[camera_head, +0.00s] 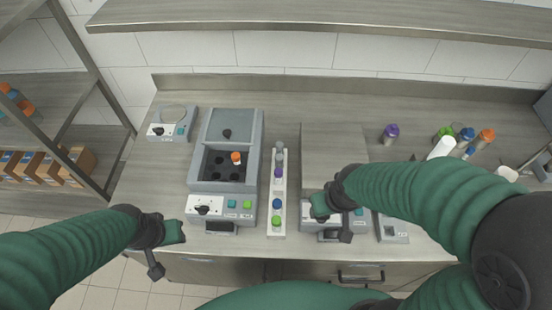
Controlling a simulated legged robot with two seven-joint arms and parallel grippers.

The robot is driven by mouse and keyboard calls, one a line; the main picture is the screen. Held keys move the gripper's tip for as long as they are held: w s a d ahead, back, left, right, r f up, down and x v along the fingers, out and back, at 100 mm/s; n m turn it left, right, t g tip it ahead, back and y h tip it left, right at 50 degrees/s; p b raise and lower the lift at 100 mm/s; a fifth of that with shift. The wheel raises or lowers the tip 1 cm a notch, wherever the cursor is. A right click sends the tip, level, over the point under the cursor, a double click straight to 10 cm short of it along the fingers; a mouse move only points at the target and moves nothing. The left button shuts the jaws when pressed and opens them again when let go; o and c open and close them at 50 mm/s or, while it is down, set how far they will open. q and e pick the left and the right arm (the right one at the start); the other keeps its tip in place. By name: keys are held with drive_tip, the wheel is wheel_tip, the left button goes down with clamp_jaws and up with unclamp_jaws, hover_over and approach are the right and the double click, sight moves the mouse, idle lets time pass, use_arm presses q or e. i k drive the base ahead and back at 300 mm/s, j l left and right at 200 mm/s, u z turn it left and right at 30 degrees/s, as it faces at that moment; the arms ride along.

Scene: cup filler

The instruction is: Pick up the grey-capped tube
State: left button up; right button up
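A grey-capped tube (279,145) appears to stand at the far end of the narrow white rack (284,188) in the middle of the counter. Another greyish top sits just nearer in the same rack, and the two are too small to tell apart well. My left gripper (168,245) is over the counter's front left edge, well left of the rack. My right gripper (331,219) is right of the rack, over the front of a grey device, apart from the tube. Neither gripper visibly holds anything, and their finger gaps are not clear.
The rack also holds purple-, blue- and green-capped tubes. A grey block machine (257,140) with an orange-capped tube (236,157) stands left of it. A grey device (335,150) stands right. A purple-capped tube (390,133) and several bottles stand further right. A shelf overhangs the back.

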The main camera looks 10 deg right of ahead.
sight(278, 158)
drive_tip(key=i+j, duration=0.1)
drive_tip(key=j, duration=0.35)
drive_tip(key=j+u, duration=0.1)
drive_tip(key=j, duration=0.35)
drive_tip(key=i+j, duration=0.15)
drive_tip(key=j, duration=0.25)
